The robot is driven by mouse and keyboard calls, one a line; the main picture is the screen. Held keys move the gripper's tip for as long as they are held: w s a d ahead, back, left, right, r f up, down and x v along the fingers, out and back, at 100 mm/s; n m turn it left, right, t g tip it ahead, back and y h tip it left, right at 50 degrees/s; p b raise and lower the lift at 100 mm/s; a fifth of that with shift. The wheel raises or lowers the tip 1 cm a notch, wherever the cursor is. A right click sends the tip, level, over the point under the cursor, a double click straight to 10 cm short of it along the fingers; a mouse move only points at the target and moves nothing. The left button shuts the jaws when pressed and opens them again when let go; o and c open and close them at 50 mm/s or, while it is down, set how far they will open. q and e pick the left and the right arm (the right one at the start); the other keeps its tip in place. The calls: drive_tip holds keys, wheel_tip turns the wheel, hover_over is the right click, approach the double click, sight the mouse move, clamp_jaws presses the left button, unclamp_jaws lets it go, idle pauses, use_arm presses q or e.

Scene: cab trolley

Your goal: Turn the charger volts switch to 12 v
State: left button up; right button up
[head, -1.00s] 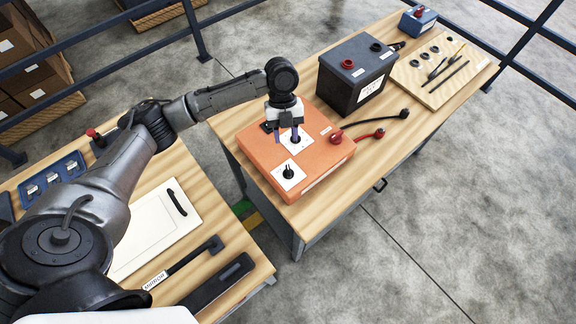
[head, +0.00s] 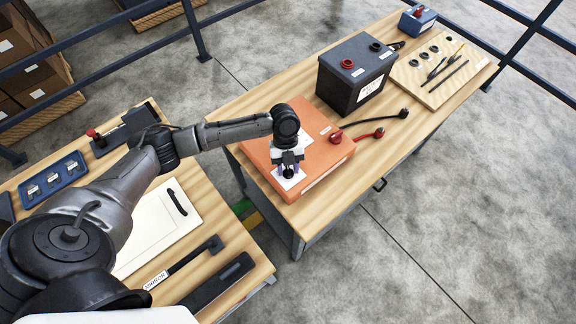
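The orange charger (head: 321,168) lies on the far wooden bench. It has white dial plates on top, and a red knob (head: 336,136) near its right edge. My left gripper (head: 288,173) points down over the front dial, at the near side of the charger. The black switch knob there is mostly hidden by the gripper, so I cannot tell whether the fingers touch it or where it points. The fingers look apart, on either side of the dark knob. The rear dial is hidden behind my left arm. My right gripper is out of view.
A dark battery (head: 352,82) stands behind the charger. Black and red cables (head: 372,134) lie at its right. A wooden board (head: 440,72) with small tools is farther right. The near bench holds a white panel (head: 150,240) and a blue tray (head: 52,178).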

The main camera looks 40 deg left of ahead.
use_arm(q)
drive_tip(key=shift+c, duration=0.4)
clamp_jaws()
drive_tip(key=shift+r, duration=0.1)
drive_tip(key=shift+r+n+t+h+p, duration=0.15)
drive_tip(key=shift+n+t+h+p, duration=0.15)
drive_tip(key=shift+n+p, duration=0.65)
drive_tip(key=n+p, duration=0.2)
drive_tip(key=n+t+p, duration=0.1)
drive_tip(key=n+p, duration=0.1)
drive_tip(key=p, duration=0.1)
drive_tip(key=shift+s+t+h, duration=0.2)
drive_tip(key=shift+t+h, duration=0.1)
drive_tip(key=n+t+p, duration=0.1)
drive_tip(key=n+p, duration=0.1)
drive_tip(key=n, duration=0.1)
drive_tip(key=shift+s+p, duration=0.1)
drive_tip(key=shift+p, duration=0.25)
drive_tip(key=shift+n+t+p, duration=0.6)
drive_tip(key=shift+n+p, duration=0.3)
drive_tip(key=shift+n, duration=0.75)
